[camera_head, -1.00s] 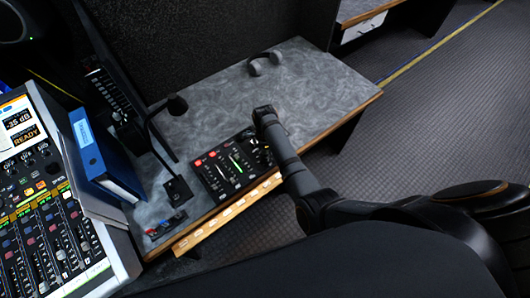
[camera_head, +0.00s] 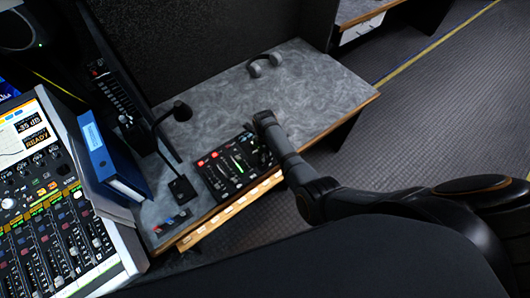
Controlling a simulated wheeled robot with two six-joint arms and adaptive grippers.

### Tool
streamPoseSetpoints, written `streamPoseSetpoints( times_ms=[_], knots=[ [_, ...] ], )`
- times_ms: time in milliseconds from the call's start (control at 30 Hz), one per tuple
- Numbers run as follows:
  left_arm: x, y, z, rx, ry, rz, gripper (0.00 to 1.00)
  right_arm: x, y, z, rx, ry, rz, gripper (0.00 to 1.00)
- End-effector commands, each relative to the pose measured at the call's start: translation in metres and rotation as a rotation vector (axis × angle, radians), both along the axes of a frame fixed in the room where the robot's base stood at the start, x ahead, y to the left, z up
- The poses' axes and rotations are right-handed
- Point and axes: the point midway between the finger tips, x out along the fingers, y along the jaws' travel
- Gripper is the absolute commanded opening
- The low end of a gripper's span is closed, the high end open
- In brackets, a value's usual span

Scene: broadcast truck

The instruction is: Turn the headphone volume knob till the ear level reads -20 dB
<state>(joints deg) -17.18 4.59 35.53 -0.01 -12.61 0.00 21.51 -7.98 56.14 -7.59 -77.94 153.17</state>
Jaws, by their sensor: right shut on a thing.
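The small black control panel (camera_head: 222,178) sits at the front of the grey desk, with red buttons and green-lit strips. My right arm reaches over its right end, and my right gripper (camera_head: 262,150) points down there, shut on the headphone volume knob. The gripper and arm hide the knob, so its pointer cannot be seen. The level display (camera_head: 34,134) on the mixing console at the left reads -35 dB, with READY below it. My left gripper is not in view.
A gooseneck microphone (camera_head: 181,111) and a blue binder (camera_head: 103,150) stand left of the panel. The mixing console (camera_head: 62,215) fills the lower left.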

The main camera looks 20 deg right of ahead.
Motion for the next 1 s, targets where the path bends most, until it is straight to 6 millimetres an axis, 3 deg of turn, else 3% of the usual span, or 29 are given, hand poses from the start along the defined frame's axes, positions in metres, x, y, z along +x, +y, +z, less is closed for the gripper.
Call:
streamPoseSetpoints(
  times_ms=[400,967,1000],
  knots=[
    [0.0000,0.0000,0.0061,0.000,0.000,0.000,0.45,-0.0005,0.0003,-0.0003,0.000,0.001,-0.176,0.00],
    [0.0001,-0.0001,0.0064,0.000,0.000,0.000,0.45,-0.0006,0.0002,-0.0008,0.000,0.001,-0.200,0.00],
    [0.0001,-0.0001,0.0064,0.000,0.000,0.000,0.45,-0.0006,0.0002,-0.0007,0.000,0.001,-0.199,0.28]
  ],
)
